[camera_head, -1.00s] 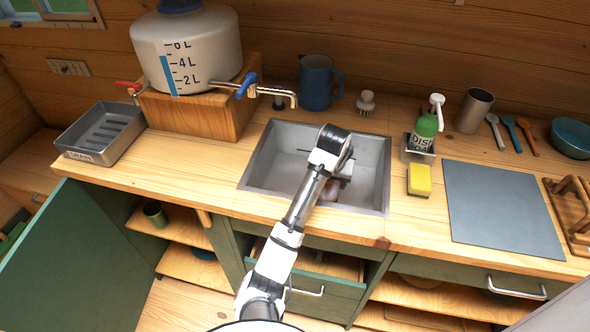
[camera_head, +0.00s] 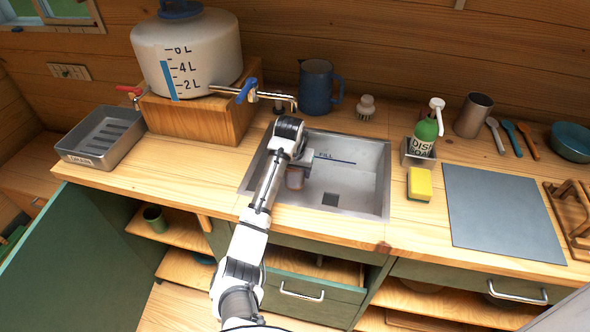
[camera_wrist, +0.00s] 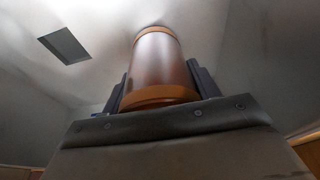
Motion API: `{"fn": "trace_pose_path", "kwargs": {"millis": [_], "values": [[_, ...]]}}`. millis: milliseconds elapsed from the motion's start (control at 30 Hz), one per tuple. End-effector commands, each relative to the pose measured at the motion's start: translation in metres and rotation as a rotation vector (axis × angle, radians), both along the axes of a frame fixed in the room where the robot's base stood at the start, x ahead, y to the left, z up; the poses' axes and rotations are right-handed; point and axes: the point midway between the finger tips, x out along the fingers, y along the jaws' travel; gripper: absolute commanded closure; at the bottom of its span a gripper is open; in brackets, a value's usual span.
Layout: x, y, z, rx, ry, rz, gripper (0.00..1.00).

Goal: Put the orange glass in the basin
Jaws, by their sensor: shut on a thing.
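The basin (camera_head: 345,185) is a grey metal sink set into the wooden counter, with a dark square drain and a "FILL" line on its far wall. My gripper (camera_head: 303,168) is down inside the left part of the basin. It is shut on the orange glass (camera_head: 295,178), which looks brownish and partly see-through. In the wrist view the glass (camera_wrist: 158,70) lies between the two fingers (camera_wrist: 160,85), with orange bands at both ends. The basin's grey surface (camera_wrist: 240,50) is behind it. I cannot tell whether the glass touches the basin floor.
A tap (camera_head: 285,97) from the water tank (camera_head: 187,55) reaches over the basin's back left corner. A blue jug (camera_head: 316,88) and a brush (camera_head: 366,107) stand behind the basin. Dish soap (camera_head: 424,135) and a yellow sponge (camera_head: 419,184) are at its right. The basin's right half is clear.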

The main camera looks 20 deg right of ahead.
Motion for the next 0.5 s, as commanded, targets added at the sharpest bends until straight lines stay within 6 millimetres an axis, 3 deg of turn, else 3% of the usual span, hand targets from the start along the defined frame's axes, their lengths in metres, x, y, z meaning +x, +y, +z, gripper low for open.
{"fn": "trace_pose_path", "kwargs": {"millis": [267, 300, 433, 500], "values": [[0.0000, -0.0001, -0.0033, 0.000, -0.001, 0.001, 0.66], [0.0002, 0.0000, -0.0028, 0.000, -0.001, 0.001, 0.35], [0.0000, 0.0000, -0.0028, 0.001, -0.001, 0.000, 0.18], [0.0000, -0.0001, -0.0028, 0.001, -0.001, 0.000, 0.18]]}}
